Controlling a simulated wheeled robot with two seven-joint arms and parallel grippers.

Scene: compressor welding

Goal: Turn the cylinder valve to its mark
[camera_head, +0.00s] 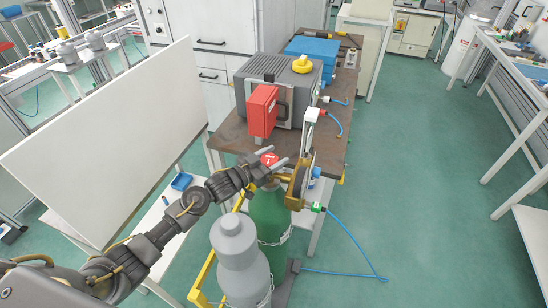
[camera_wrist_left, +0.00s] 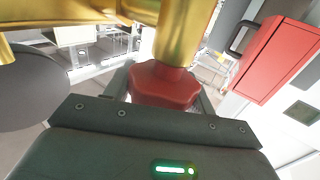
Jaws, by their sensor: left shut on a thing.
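The red cylinder valve knob (camera_head: 268,159) sits on top of the green gas cylinder (camera_head: 268,218), with a small pale mark on its top. In the left wrist view the lobed red knob (camera_wrist_left: 163,86) sits below a brass stem (camera_wrist_left: 182,35). My left gripper (camera_head: 272,172) reaches in from the left and is shut on the knob, with a finger on either side. A brass regulator (camera_head: 297,186) with a gauge stands just right of the gripper. My right gripper is not in view.
A grey cylinder (camera_head: 238,250) stands in front of the green one, beside a yellow frame. Behind is a brown bench (camera_head: 228,138) with a grey machine and a red box (camera_head: 262,110). A large white panel (camera_head: 110,140) stands left. A blue hose (camera_head: 350,245) lies on the open floor.

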